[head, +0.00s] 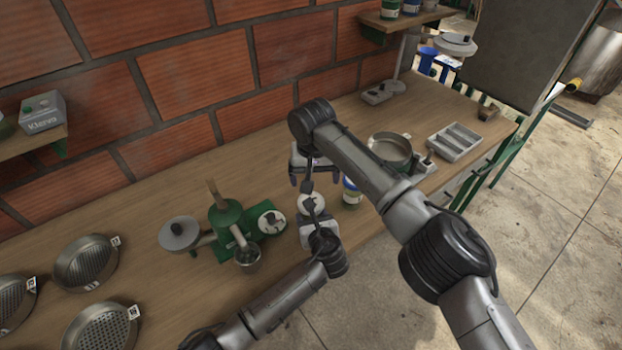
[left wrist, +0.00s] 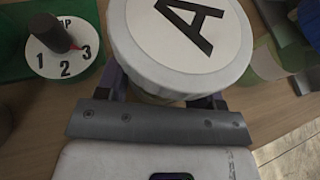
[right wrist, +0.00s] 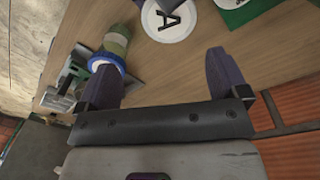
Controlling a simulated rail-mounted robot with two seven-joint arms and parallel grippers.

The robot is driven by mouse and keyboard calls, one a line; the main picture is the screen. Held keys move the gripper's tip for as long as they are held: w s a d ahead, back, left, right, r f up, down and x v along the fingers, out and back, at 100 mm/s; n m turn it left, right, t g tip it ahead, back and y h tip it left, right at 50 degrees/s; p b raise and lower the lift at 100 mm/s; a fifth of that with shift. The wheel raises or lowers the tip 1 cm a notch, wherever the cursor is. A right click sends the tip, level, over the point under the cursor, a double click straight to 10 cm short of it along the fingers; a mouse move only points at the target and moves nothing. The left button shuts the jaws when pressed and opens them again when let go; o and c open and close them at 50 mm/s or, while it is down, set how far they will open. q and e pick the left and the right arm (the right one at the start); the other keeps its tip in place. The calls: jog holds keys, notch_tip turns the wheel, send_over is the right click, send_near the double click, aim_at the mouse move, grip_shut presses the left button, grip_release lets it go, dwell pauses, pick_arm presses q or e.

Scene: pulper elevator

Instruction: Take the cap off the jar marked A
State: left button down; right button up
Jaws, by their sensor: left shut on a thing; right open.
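The jar marked A stands on the workbench, and its wide white cap (head: 311,204) with a black letter A is on top. The cap fills the top of the left wrist view (left wrist: 185,38) and shows at the top of the right wrist view (right wrist: 168,20). My left gripper (head: 316,222) is shut on the jar, its fingers below the cap on either side; the jar's body is mostly hidden. My right gripper (head: 313,182) is open and empty, pointing down just behind the jar in the head view. Its two fingers (right wrist: 163,78) are wide apart.
A jar with a blue lid (right wrist: 105,62) stands close beside the capped jar. The green machine with a numbered dial (head: 271,218) is to the left. A round pan (head: 390,148) and a grey compartment tray (head: 454,142) are to the right. Several sieves (head: 86,262) lie far left.

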jog(key=m, duration=0.3)
jog(key=shift+s+a+f, duration=0.1)
jog(key=shift+s+a, duration=0.25)
jog(key=m, duration=0.3)
jog(key=shift+s+a+m, duration=0.1)
jog(key=shift+m, duration=0.2)
jog(key=shift+f, duration=4)
jog(key=c, duration=0.9)
jog(key=n, duration=0.4)
jog(key=shift+c, duration=0.3)
jog(key=n, duration=0.5)
jog(key=shift+n, duration=0.4)
